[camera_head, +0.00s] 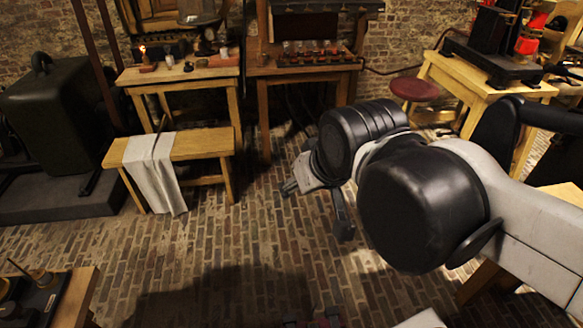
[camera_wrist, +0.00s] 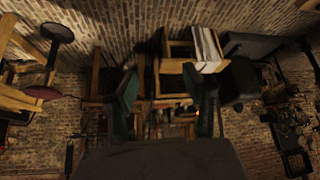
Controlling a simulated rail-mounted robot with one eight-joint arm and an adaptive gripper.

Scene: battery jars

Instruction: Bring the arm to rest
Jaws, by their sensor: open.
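My gripper (camera_head: 318,203) hangs over the brick floor in the middle of the room, with its two fingers spread apart. My arm reaches in from the right and hides part of the wrist. In the wrist view the dark fingers of my gripper (camera_wrist: 168,100) stand apart with nothing between them. The wrist picture is upside down, with the floor at the top.
A wooden bench (camera_head: 195,146) with a white cloth (camera_head: 155,170) stands left of my gripper. Behind are a table with jars (camera_head: 305,68), a smaller table (camera_head: 180,75) and a red stool (camera_head: 414,90). A yellow table (camera_head: 475,90) stands right. The central floor is clear.

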